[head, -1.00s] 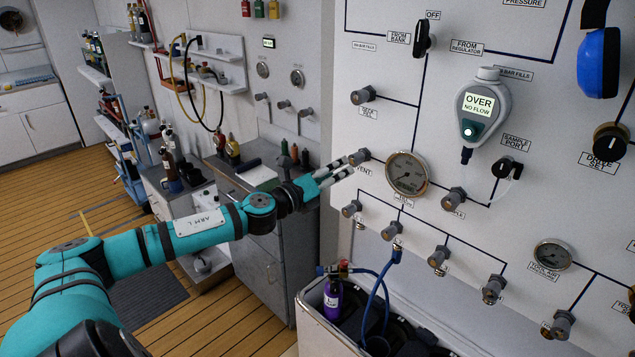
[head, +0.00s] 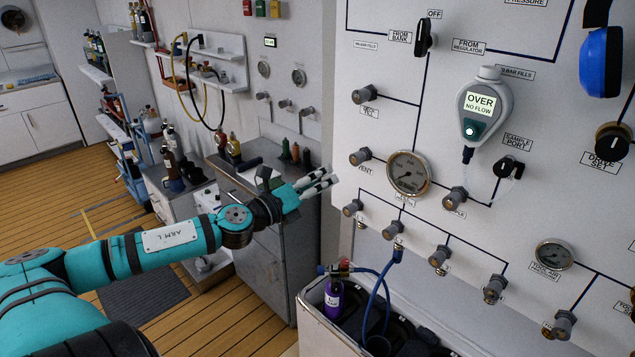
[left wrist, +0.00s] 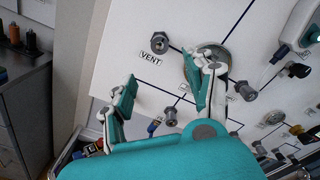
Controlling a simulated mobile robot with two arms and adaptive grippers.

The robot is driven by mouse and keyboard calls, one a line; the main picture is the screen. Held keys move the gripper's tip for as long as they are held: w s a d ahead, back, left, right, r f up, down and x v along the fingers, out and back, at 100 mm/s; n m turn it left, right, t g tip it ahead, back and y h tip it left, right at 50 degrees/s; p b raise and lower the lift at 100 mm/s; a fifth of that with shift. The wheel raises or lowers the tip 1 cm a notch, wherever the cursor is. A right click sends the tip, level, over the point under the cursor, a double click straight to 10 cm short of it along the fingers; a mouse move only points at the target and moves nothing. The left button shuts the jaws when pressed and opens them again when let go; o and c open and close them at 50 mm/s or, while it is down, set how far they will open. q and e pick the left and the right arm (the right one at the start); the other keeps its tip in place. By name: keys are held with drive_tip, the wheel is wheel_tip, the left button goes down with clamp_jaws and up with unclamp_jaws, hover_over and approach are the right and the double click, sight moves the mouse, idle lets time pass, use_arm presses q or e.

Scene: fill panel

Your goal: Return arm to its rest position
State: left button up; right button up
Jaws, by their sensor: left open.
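My left arm, teal and labelled ARM L, reaches in from the left in the head view. Its gripper (head: 322,182) is open and empty, left of the fill panel (head: 450,120) and a little below the VENT knob (head: 360,156). In the left wrist view, the two fingers of the left gripper (left wrist: 165,95) stand apart with nothing between them; the VENT knob (left wrist: 159,43) shows beyond them. The right finger overlaps the gauge (left wrist: 222,62) in that picture. My right gripper is not in view.
A trough (head: 312,318) below the panel holds a purple cylinder (head: 333,296) with a blue hose (head: 370,300). A grey cabinet (head: 275,260) stands behind the left gripper. A grey analyser (head: 484,105) reading OVER, NO FLOW hangs on the panel. Wooden floor (head: 230,330) lies open at lower left.

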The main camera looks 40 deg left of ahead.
use_arm(q)
drive_tip(key=s+a+f+n+g+y+b, duration=0.1)
drive_tip(key=s+a+f+n+g+y, duration=0.2)
drive_tip(key=f, duration=0.8)
drive_tip(key=s+a+f+n+g+y+b, duration=0.1)
drive_tip(key=s+a+f+n, duration=0.35)
drive_tip(key=f, duration=0.65)
drive_tip(key=s+a+f+n+g+y, duration=0.15)
drive_tip(key=a+f+n, duration=0.35)
drive_tip(key=f, duration=0.7)
drive_tip(key=s+d+f+n+g+b, duration=0.1)
drive_tip(key=s+d+f+n+g, duration=0.2)
drive_tip(key=s+f, duration=0.6)
drive_tip(key=s+d+f+n+g+b, duration=0.1)
drive_tip(key=s+d+f+n+g, duration=0.2)
drive_tip(key=f, duration=0.9)
drive_tip(key=s+d+f+n+g+h+b, duration=0.1)
drive_tip(key=s+d+f+n+g+h, duration=0.1)
drive_tip(key=s+d+f, duration=0.8)
drive_tip(key=s+d+f+n+g+h, duration=0.2)
drive_tip(key=s+d+f+n, duration=0.3)
drive_tip(key=s+d+f, duration=0.4)
drive_tip(key=s+d+g, duration=0.1)
drive_tip(key=s+d, duration=0.6)
drive_tip(key=shift+s+d+f+b, duration=0.35)
drive_tip(key=shift+b, duration=0.05)
drive_tip(key=shift+g, duration=0.25)
